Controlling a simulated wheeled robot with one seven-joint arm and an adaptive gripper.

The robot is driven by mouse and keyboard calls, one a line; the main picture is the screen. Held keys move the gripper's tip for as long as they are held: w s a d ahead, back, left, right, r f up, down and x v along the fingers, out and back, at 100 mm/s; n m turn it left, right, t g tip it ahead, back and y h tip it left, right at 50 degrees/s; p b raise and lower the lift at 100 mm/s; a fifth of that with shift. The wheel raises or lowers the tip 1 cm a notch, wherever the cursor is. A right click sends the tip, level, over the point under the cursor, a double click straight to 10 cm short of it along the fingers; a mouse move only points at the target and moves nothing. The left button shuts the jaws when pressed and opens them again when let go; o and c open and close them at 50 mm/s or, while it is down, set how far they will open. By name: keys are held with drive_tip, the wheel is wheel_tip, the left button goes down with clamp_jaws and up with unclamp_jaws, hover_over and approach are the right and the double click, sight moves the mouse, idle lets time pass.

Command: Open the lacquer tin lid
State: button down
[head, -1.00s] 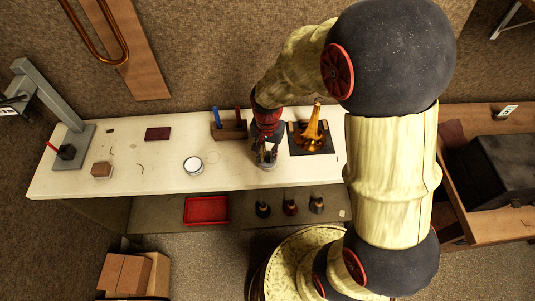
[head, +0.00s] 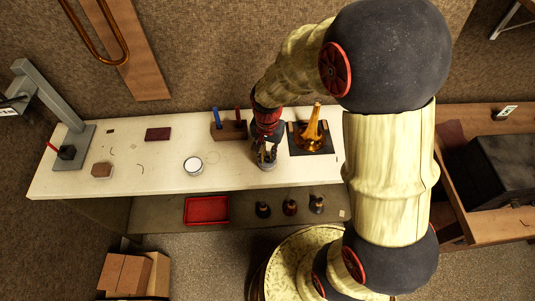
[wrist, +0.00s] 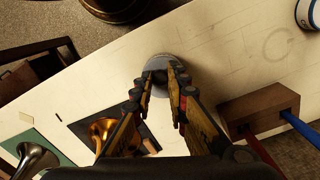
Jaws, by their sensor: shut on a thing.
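A small round grey tin (head: 267,165), which I take to be the lacquer tin, stands near the front edge of the white bench, right of centre. In the wrist view its round grey top (wrist: 156,62) shows beyond the fingers, with a dark part at its middle. My gripper (head: 267,151) points down over it in the head view. In the wrist view my gripper (wrist: 166,72) has its fingertips closed in on that dark part, which looks like the lid's knob. The fingers hide part of the top. I see no clear gap between lid and tin.
A brass horn part (head: 312,128) on a dark mat stands close right of the tin. A wooden block with tools (head: 229,131) is behind it. A white round container (head: 193,166) stands to the left. Bench space between the container and tin is clear.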

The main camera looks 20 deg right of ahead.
sight(267, 156)
drive_tip(key=shift+r+p, duration=0.15)
drive_tip(key=shift+p, duration=0.15)
drive_tip(key=g+p, duration=0.1)
drive_tip(key=w+r+p, duration=0.1)
drive_tip(key=p, duration=0.1)
drive_tip(key=shift+d+g+y, duration=0.15)
drive_tip(key=shift+g+y, duration=0.15)
drive_tip(key=shift+g, duration=0.1)
drive_tip(key=shift+w+d+r+g+p, duration=0.15)
drive_tip(key=shift+w+g+p, duration=0.35)
drive_tip(key=shift+p, duration=0.7)
drive_tip(key=g+p, duration=0.1)
drive_tip(key=w+g+y+p, duration=0.1)
drive_tip(key=shift+d+r+g+p, duration=0.15)
drive_tip(key=shift+g+p, duration=0.25)
drive_tip(key=shift+w+d+g+y+p, duration=0.15)
drive_tip(key=shift+w+g+y+p, duration=0.35)
drive_tip(key=shift+g, duration=0.3)
drive_tip(key=c, duration=1.7)
unclamp_jaws()
drive_tip(key=shift+c, duration=0.2)
